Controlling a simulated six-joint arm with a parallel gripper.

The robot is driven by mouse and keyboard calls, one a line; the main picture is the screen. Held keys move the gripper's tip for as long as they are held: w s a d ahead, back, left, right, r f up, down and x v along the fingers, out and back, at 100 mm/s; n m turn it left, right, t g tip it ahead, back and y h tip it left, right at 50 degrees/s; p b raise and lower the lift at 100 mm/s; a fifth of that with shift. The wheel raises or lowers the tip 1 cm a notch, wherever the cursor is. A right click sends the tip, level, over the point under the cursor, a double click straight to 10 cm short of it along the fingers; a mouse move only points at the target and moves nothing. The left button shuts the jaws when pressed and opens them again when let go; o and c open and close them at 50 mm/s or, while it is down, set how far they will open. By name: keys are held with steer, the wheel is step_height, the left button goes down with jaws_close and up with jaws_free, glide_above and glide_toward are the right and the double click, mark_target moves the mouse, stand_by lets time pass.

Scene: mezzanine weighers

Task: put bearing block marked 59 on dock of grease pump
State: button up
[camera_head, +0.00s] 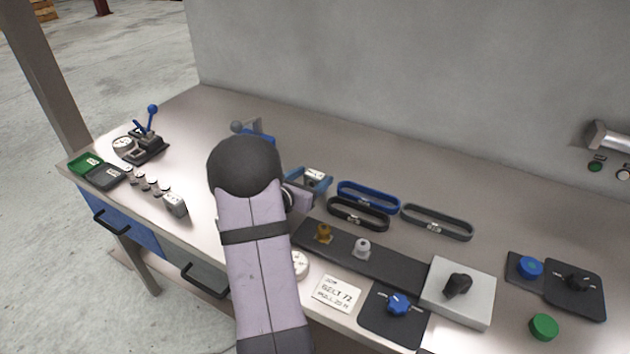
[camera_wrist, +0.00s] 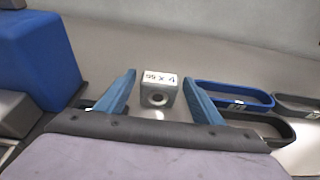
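A grey bearing block (camera_wrist: 158,97) with a round bore and a white label stands on the bench between my fingers in the wrist view. The label seems to read 59 X 4. My gripper (camera_wrist: 160,83) is open, its two blue fingers on either side of the block with gaps showing. In the head view the block's label (camera_head: 314,175) shows beyond my gripper (camera_head: 308,183), partly hidden by my arm. A device with a blue-knobbed lever (camera_head: 148,140) stands at the left; I cannot tell whether this is the grease pump. No dock is clearly identifiable.
A blue machine (camera_wrist: 38,60) stands left of my gripper. Blue (camera_head: 368,194) and black (camera_head: 358,216) belts lie to the right, with a grey belt (camera_head: 437,222). A dark rail (camera_head: 390,262) with fittings lies in front. Small grey blocks (camera_head: 175,204) stand at the left.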

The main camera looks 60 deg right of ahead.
steer(key=c, duration=1.1)
step_height(320, 180, up, 10)
steer(key=shift+r, duration=0.1)
